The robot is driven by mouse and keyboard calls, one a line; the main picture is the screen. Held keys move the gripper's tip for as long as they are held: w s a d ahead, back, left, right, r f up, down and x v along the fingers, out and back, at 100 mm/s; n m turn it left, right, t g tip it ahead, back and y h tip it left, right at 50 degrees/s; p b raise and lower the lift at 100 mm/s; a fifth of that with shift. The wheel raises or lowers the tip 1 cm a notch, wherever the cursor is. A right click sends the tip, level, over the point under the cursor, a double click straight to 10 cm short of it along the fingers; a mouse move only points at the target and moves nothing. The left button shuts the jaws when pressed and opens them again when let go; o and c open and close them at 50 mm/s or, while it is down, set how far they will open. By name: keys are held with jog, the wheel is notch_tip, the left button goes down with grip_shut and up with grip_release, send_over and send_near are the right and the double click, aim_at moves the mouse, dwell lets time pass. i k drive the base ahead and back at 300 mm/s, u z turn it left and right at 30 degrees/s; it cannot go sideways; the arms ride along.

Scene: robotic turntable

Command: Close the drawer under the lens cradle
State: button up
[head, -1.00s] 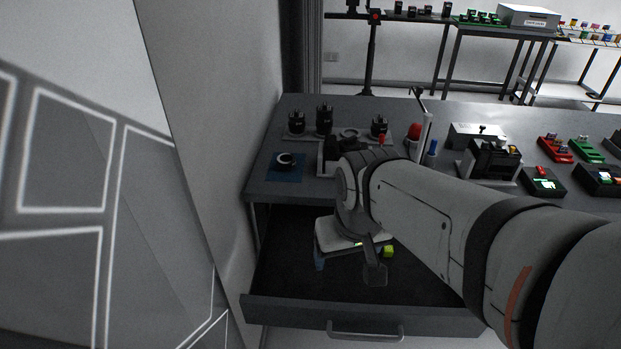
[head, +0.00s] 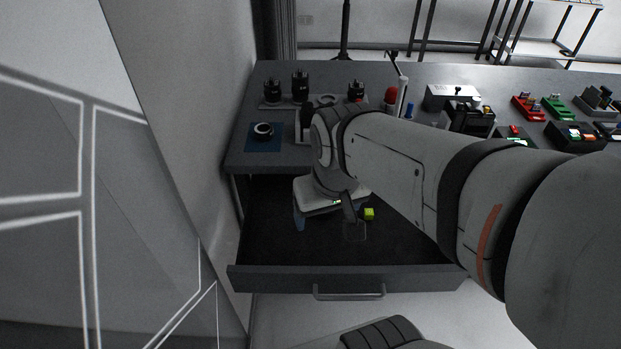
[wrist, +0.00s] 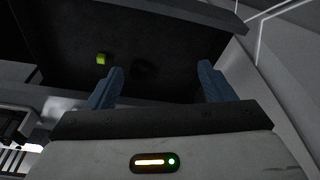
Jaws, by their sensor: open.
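The drawer (head: 346,279) under the table is pulled well out, with a bar handle (head: 349,293) on its grey front. Its dark floor is bare except for a small yellow-green cube (head: 369,214); the cube also shows in the wrist view (wrist: 101,59). My gripper (wrist: 160,82) is open and empty, its blue fingers apart, above the drawer's interior. In the head view one blue finger (head: 299,219) shows under the white gripper body. The lens cradle (head: 325,101) seems to be the rack with dark lenses on the tabletop, partly hidden by my arm.
A blue mat (head: 266,145) with a dark ring lies on the table's left corner. A wall (head: 219,90) stands close on the left. Red, green and black devices (head: 530,107) fill the right tabletop.

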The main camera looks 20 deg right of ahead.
aim_at(274, 257)
jog(key=u, duration=1.9)
jog(key=k, duration=0.55)
jog(key=z, duration=1.3)
